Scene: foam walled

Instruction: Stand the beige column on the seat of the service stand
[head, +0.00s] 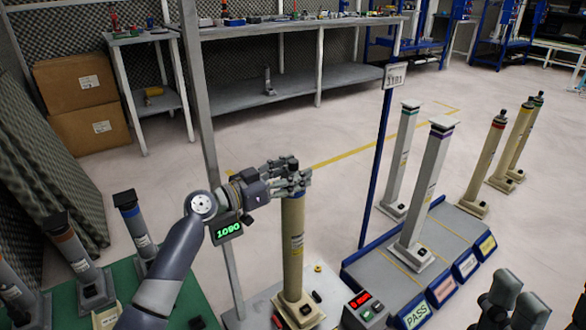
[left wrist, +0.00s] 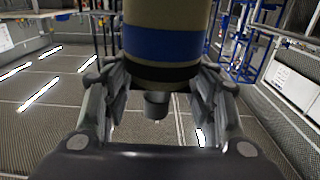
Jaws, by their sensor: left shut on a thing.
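The beige column (head: 293,240) is upright in the head view, with its square foot low over or on a grey plate (head: 262,305). That plate appears to be the seat of the service stand; I cannot tell whether the foot touches it. My left gripper (head: 291,178) is shut on the column's upper end. In the left wrist view the column (left wrist: 168,12) shows a blue band and a black band between the fingers (left wrist: 162,88). My right gripper (head: 517,298) is partly visible at the lower right, its fingers apart and empty.
A blue-edged rack (head: 375,275) with pale columns stands to the right. A box with a red display (head: 365,307) is beside the plate. A green display (head: 227,231) and a grey post are left of the column.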

